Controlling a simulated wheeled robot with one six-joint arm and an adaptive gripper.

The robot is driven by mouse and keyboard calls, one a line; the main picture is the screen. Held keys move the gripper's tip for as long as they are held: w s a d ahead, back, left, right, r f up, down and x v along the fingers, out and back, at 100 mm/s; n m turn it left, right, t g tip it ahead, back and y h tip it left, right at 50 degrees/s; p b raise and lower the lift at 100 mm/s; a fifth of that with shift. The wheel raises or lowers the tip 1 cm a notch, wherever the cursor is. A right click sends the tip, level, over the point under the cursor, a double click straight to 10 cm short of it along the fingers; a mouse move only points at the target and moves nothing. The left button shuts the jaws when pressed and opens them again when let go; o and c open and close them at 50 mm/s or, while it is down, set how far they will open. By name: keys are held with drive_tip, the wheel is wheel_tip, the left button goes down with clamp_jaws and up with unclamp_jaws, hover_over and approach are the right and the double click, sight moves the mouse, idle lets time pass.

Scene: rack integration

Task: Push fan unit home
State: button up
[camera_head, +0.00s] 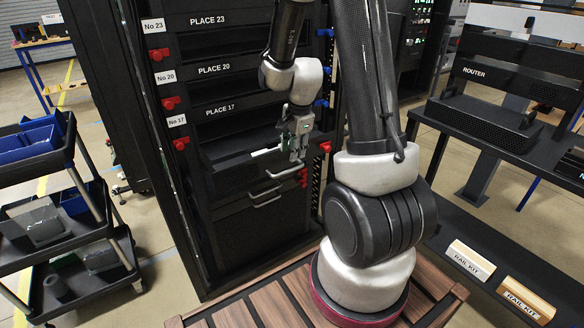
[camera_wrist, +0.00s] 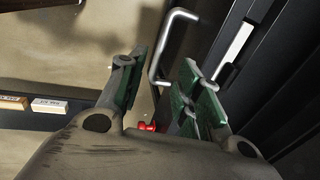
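The rack (camera_head: 170,110) stands in front of me with slots marked PLACE 23, 20 and 17. A black unit (camera_head: 228,178) sits below the PLACE 17 label; I take it as the fan unit, though no label confirms this. Metal handles (camera_head: 266,200) show on the fronts there. My gripper (camera_head: 298,150) is at the right part of that front, pointing down. In the wrist view my gripper (camera_wrist: 165,62) is open, its green-padded fingers apart. A U-shaped metal handle (camera_wrist: 160,50) shows beyond the gap; I cannot tell whether it is touched. A white strip (camera_wrist: 234,45) lies to the right.
Red latches (camera_head: 181,143) line the rack's left post; red and blue ones line its right side. A cart (camera_head: 80,230) with bins stands left. A router (camera_head: 500,122) rests on a bench at right, with rail kit boxes (camera_head: 470,259) below.

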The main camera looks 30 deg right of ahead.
sight(291, 170)
drive_tip(key=f, duration=0.3)
drive_tip(key=w+f, duration=0.1)
drive_tip(key=f, duration=0.3)
drive_tip(key=shift+w+f, duration=0.2)
drive_tip(key=shift+f, duration=0.05)
clamp_jaws()
